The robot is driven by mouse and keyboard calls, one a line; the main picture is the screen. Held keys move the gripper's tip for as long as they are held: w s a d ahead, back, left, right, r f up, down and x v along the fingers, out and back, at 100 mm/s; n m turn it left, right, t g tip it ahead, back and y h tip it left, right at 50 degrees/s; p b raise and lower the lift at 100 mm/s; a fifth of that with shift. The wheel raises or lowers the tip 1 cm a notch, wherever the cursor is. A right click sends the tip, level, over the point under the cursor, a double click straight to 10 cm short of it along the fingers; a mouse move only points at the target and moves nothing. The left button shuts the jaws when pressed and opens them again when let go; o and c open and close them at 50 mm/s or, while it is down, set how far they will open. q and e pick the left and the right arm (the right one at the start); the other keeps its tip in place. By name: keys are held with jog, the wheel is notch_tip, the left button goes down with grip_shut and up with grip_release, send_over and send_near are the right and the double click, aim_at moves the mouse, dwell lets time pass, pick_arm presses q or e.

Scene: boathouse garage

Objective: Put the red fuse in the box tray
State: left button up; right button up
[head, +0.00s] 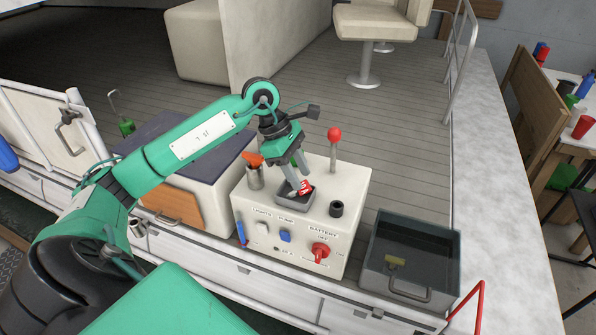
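The red fuse (304,187), with a white mark on it, is at the small grey box tray (281,200) on top of the white control box (255,219). My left gripper (300,184) points down over this tray, with its fingertips at the fuse. The fingers partly cover the view there. I cannot tell whether they grip the fuse or stand apart around it, nor whether the fuse touches the tray floor. My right gripper is not in view.
A metal cup with an orange-handled item (254,178) stands left of the tray. A red-knobbed lever (334,150) rises behind it, and a black socket (336,209) is to the right. A dark open bin (412,258) stands right of the control box.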

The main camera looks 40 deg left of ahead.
pick_arm(q)
jog(key=b+v, duration=0.2)
jog(key=v, duration=1.1)
jog(key=shift+a+r+b, duration=0.15)
jog(key=shift+r+b, duration=0.25)
jog(key=shift+f, duration=0.1)
